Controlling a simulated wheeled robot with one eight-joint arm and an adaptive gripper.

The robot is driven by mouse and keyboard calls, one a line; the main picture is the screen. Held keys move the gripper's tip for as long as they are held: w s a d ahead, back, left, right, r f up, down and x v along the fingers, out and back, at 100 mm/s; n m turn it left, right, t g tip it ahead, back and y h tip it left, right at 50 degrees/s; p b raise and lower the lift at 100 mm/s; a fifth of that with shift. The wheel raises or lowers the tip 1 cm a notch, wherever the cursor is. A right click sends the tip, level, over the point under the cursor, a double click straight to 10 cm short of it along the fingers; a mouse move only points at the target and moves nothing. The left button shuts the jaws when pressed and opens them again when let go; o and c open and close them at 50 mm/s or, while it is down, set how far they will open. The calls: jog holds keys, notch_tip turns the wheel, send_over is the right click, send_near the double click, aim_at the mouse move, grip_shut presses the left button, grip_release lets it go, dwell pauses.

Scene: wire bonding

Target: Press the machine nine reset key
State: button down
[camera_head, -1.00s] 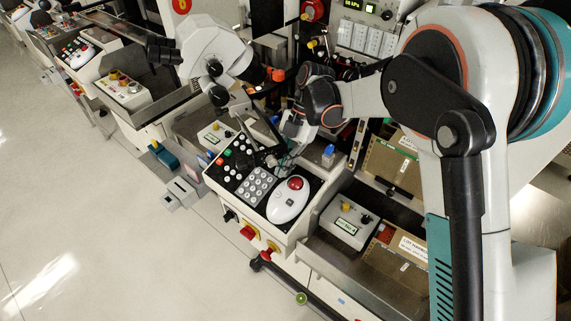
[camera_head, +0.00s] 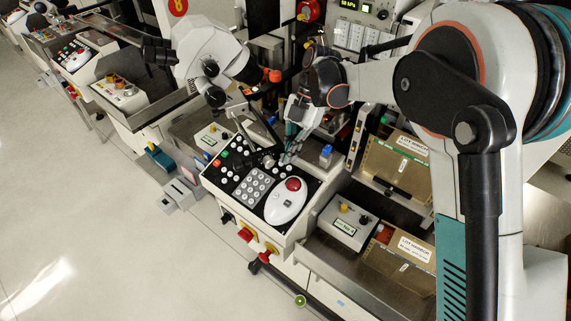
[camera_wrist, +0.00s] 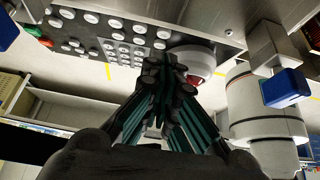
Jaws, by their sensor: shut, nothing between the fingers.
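A control panel (camera_head: 228,183) on the machine in front of me carries a green and a red button, several round white keys, a white keypad (camera_head: 257,185) and a white trackball unit (camera_head: 286,207) with a red ball. I cannot read any label that marks the reset key. My gripper (camera_head: 284,162) is shut and empty at the panel's back edge, behind the trackball unit. In the wrist view my closed fingertips (camera_wrist: 170,68) appear beside the trackball unit (camera_wrist: 195,58) and the white keys (camera_wrist: 118,36). I cannot tell whether they touch the panel.
A microscope head (camera_head: 212,52) overhangs the machine behind the panel. A blue-capped item (camera_head: 326,154) stands right of my gripper; its blue cap (camera_wrist: 286,88) looms close in the wrist view. A small control box (camera_head: 348,222) sits at right. The floor (camera_head: 100,230) at left is clear.

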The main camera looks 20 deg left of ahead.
aim_at(292, 167)
jog(key=shift+v, duration=1.45)
jog(key=shift+s+a+r, duration=0.15)
